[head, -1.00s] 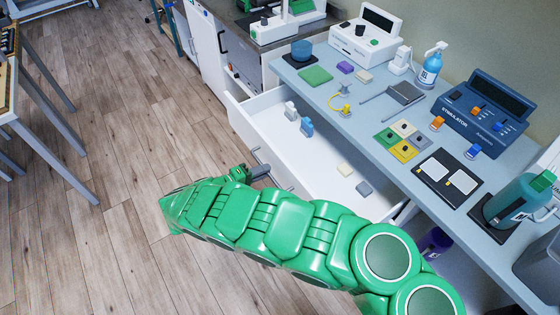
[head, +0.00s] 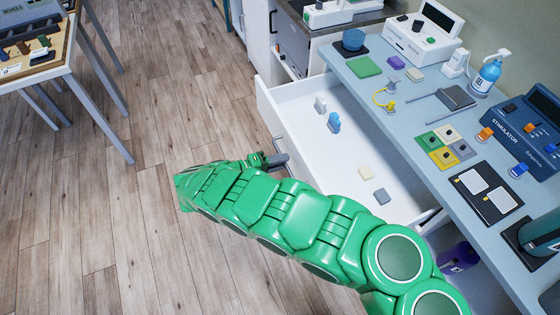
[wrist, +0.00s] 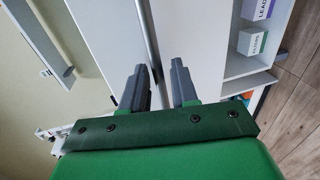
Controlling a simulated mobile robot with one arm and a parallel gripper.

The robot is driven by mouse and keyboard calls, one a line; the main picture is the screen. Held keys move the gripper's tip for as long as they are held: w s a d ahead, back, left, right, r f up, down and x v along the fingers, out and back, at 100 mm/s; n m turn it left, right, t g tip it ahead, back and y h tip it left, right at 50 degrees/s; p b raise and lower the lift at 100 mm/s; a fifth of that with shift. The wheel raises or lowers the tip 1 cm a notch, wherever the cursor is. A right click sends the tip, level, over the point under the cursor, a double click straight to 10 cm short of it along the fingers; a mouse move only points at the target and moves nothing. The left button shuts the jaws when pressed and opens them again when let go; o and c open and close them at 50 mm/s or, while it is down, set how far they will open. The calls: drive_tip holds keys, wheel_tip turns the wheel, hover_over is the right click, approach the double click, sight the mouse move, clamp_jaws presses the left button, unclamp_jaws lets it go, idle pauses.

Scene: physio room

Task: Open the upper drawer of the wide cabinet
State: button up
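The upper drawer (head: 400,198) of the wide cabinet stands well out from under the blue-grey top in the head view. Its inside is in plain view. The drawer's bar handle (head: 278,146) is on its front, beside my gripper (head: 270,160). In the wrist view my gripper (wrist: 160,85) has its two grey fingers apart. The handle bar (wrist: 149,40) runs down to the gap between them, near the left finger. I cannot tell whether a finger touches it. The white drawer front (wrist: 185,40) lies just beyond the fingers.
Several small items, including a blue bottle (head: 334,122) and a grey block (head: 381,196), lie in the drawer. The cabinet top (head: 370,95) carries devices and pads. A table (head: 48,75) stands at left. The wooden floor (head: 150,130) between is clear.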

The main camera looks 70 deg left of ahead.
drive_tip(key=shift+o, duration=0.5)
drive_tip(key=shift+s+r, duration=0.1)
drive_tip(key=v, duration=0.7)
drive_tip(key=shift+s, duration=0.3)
